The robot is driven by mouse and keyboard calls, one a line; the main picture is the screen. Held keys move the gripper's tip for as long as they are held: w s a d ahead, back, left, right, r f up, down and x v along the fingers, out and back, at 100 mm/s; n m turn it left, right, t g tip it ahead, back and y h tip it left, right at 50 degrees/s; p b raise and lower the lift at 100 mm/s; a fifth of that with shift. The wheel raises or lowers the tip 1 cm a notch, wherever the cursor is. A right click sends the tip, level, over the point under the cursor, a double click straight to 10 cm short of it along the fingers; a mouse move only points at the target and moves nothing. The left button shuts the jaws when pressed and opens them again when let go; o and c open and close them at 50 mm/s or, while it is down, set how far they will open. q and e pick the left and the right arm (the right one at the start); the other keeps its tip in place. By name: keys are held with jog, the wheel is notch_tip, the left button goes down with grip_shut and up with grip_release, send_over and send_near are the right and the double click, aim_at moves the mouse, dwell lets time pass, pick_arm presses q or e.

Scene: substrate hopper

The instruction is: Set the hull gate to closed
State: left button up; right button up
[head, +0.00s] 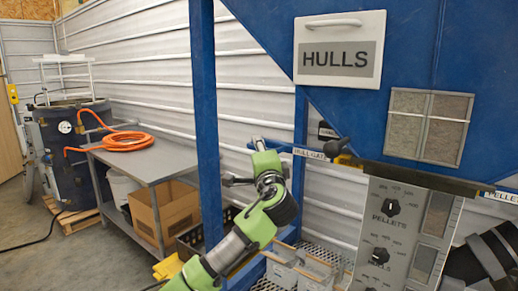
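The hull gate label (309,153) sits on a blue rail under the blue hopper (400,40). Just right of the label is a lever with a black knob (336,147), with a yellow part (347,160) beside it. I cannot tell from this view whether the gate is open or closed. My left gripper (250,165), at the end of a green and grey arm, is to the left of the label and the knob, apart from the knob. Its fingers are small and partly overlapped by the wrist, so their opening is unclear.
A blue post (203,120) stands left of my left gripper. A control panel (400,235) with knobs marked PELLETS and HULLS hangs at right. Metal bins (283,272) sit below. A grey table (150,160) with a coiled orange hose (127,141) is at left.

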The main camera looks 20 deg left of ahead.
aim_at(280, 151)
pick_arm(q)
jog(key=shift+d, duration=0.1)
grip_shut()
jog(key=d, duration=0.2)
jog(key=s+d+b, duration=0.1)
jog(key=d, duration=0.1)
jog(key=s+d, duration=0.1)
jog(key=d, duration=0.2)
jog(key=shift+s+d, duration=0.1)
jog(key=shift+s, duration=0.15)
jog(key=shift+a+f, duration=0.1)
jog(key=shift+a, duration=0.1)
grip_release()
jog(key=shift+d, duration=0.25)
jog(key=shift+s, duration=0.2)
jog(key=v, duration=1.1)
jog(key=shift+s, duration=0.35)
jog(key=shift+d, duration=0.15)
